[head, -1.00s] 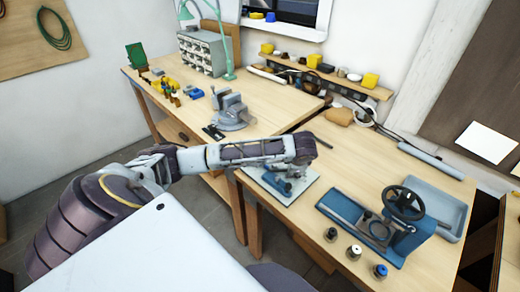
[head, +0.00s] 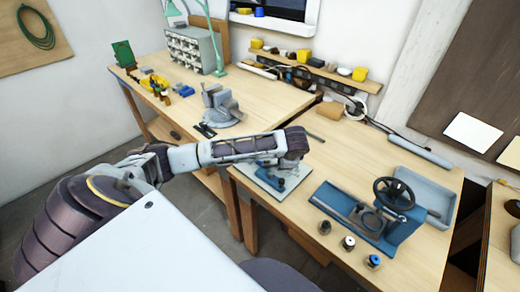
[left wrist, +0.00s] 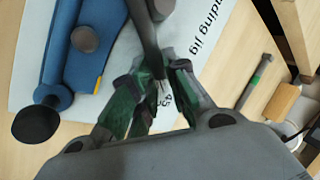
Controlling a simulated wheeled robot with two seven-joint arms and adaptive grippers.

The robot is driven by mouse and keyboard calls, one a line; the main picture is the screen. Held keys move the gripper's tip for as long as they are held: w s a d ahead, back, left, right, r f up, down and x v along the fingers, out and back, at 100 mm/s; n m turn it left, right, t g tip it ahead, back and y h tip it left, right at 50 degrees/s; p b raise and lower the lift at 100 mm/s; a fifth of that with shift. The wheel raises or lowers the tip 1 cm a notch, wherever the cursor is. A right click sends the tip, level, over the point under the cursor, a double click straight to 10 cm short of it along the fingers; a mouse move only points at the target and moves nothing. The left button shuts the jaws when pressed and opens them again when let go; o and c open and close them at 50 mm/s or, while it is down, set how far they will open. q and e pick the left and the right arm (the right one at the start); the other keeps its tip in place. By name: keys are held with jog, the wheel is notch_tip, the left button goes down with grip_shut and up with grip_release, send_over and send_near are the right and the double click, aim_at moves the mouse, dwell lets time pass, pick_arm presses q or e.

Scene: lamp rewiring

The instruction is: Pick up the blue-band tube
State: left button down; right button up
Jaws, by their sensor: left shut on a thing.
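My left gripper (left wrist: 160,84) is shut on a dark grey bar (left wrist: 145,32) in the left wrist view. The bar runs up from between the green-padded fingers, above the white plate (left wrist: 205,75) lettered "nding jig". I cannot tell whether it is a tube or the jig's lever, and no blue band shows on it. A grey tube with a green band (left wrist: 257,78) lies on the bench to the right of the plate. In the head view my wrist hides the fingers over the jig plate (head: 263,178). My right gripper is not in view.
The blue jig part (left wrist: 75,60) stands beside the gripper. In the head view a blue wheel press (head: 385,215), several small pots (head: 348,243) and a grey tray (head: 430,190) stand to the right. A vise (head: 222,105) stands on the left bench.

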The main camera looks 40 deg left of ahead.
pick_arm(q)
jog(key=shift+r, duration=0.15)
notch_tip(320, 180, up, 10)
dwell(0.7)
